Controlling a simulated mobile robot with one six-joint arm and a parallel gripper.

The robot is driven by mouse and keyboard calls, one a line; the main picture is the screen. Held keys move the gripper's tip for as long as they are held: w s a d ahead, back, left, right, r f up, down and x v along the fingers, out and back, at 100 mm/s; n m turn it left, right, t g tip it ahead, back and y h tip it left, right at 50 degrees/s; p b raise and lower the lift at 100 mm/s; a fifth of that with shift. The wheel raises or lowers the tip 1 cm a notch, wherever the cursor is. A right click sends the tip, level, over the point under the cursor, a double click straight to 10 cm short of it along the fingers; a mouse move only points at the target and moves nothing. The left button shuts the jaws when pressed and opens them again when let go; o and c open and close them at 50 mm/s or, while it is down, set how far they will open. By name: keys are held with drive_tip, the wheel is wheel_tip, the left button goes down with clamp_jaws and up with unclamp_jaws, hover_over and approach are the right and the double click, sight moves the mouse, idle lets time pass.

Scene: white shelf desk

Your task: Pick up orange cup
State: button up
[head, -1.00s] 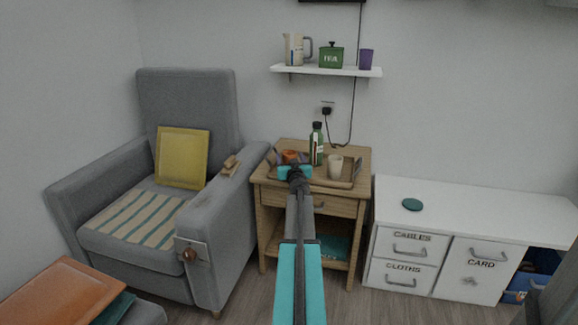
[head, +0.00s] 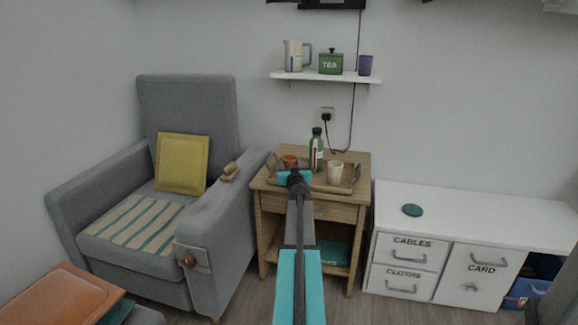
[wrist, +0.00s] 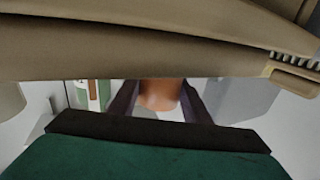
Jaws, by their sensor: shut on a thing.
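The orange cup (head: 289,161) shows at the left end of the wooden tray (head: 346,190), on the small wooden bedside table (head: 338,212). My gripper's teal body hides its lower part in the head view. In the wrist view the orange cup (wrist: 160,95) is between the two dark fingers of my gripper (wrist: 158,103), which is shut on it. I cannot tell whether the cup still touches the tray.
A green bottle (head: 316,150) and a cream cup (head: 335,173) stand on the tray, right of the orange cup. A grey armchair (head: 187,100) is left of the table. A white desk (head: 480,215) is at the right. A shelf (head: 325,76) hangs above.

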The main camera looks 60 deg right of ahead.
drive_tip(key=shift+r+p, duration=1.65)
drive_tip(key=shift+r, duration=0.15)
drive_tip(key=r+p+v, duration=0.1)
drive_tip(key=p+v, duration=0.3)
drive_tip(key=v, duration=1.2)
drive_tip(key=shift+s+d, duration=0.35)
drive_tip(key=shift+s, duration=0.05)
drive_tip(key=shift+w+a, duration=0.1)
